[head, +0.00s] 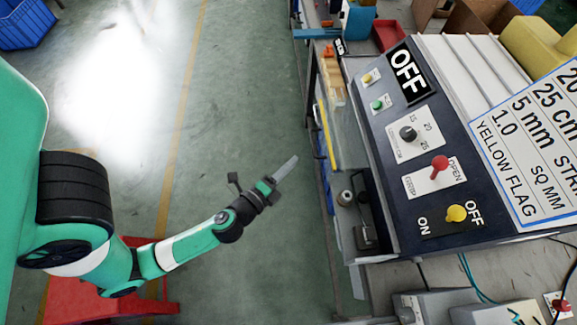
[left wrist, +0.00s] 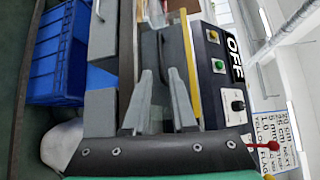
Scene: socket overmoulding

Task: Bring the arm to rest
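My left arm comes in from the left of the head view. Its gripper (head: 284,169) hangs over the green floor, left of the bench and the control panel, touching nothing there. In the left wrist view the two grey fingers of the left gripper (left wrist: 160,98) stand apart with a gap between them and nothing held. My right gripper is in neither view.
A dark control panel (head: 402,177) with an OFF sign, a red lever (head: 439,165) and a yellow knob (head: 456,213) fills the right side. Blue crates (left wrist: 60,60) show in the left wrist view. The floor (head: 235,95) around the left gripper is clear.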

